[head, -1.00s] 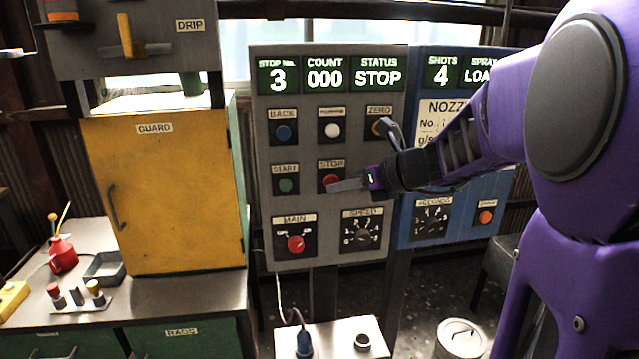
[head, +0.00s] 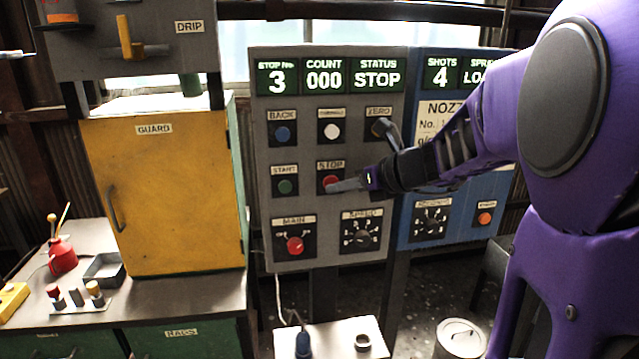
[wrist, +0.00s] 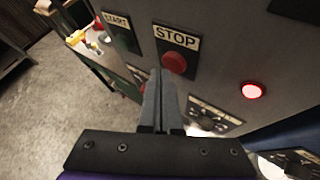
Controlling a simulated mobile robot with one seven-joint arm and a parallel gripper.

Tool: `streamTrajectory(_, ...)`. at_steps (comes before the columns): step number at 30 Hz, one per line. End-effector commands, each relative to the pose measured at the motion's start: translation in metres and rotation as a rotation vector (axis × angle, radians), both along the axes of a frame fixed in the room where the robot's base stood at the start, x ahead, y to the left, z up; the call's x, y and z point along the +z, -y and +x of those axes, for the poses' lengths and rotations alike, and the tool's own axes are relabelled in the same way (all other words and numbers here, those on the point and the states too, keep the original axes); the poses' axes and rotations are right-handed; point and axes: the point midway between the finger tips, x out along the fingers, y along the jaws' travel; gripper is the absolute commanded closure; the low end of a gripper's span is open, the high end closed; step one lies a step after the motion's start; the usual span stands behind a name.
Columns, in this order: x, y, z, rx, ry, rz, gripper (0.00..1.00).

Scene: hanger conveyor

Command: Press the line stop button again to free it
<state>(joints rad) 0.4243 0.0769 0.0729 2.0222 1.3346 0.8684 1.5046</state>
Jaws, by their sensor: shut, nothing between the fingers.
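The red stop button (head: 329,180) is on the grey control panel (head: 330,225), under a STOP label. In the wrist view the stop button (wrist: 175,63) shows clearly just beyond and slightly right of my fingertips. My gripper (head: 332,187) is shut and empty, its fingers pointing at the panel just below the button's middle in the head view. The shut fingers (wrist: 160,73) also show in the wrist view. I cannot tell whether they touch the button. The status display (head: 377,75) reads STOP.
The green start button (head: 286,186) is left of the stop button, and the red main switch (head: 295,245) and speed dial (head: 361,231) are below. A lit red lamp (wrist: 252,90) shows in the wrist view. A yellow guard cabinet (head: 165,200) stands left.

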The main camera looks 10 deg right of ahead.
Motion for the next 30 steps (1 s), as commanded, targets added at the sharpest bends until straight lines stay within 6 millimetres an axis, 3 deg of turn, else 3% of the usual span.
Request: streamTrajectory(30,-0.0002,0.0001,0.0092,0.0,-0.001,0.0,1.0)
